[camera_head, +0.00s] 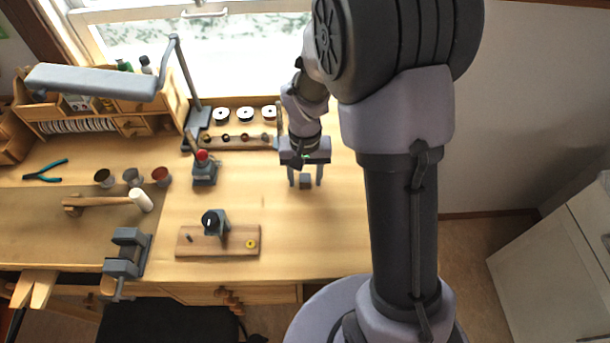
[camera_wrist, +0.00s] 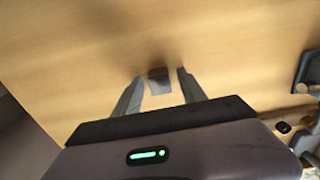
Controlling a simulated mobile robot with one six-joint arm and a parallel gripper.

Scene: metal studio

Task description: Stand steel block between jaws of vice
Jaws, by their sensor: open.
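The steel block (camera_head: 305,181), a small dark grey block, sits on the wooden bench top right of centre. It also shows in the wrist view (camera_wrist: 159,82). My gripper (camera_head: 305,184) is open around it, pointing down, with one finger on each side. In the wrist view the fingertips (camera_wrist: 159,73) flank the block with a gap visible on both sides. The vice (camera_head: 126,252), grey, stands at the bench's front edge on the left.
A wooden board with a black-and-grey device (camera_head: 214,222) lies between block and vice. A red-topped tool (camera_head: 203,168) stands behind it. A mallet (camera_head: 108,201) and small cups (camera_head: 132,176) lie near the vice. A lamp (camera_head: 96,82) overhangs the back left. Bench around the block is clear.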

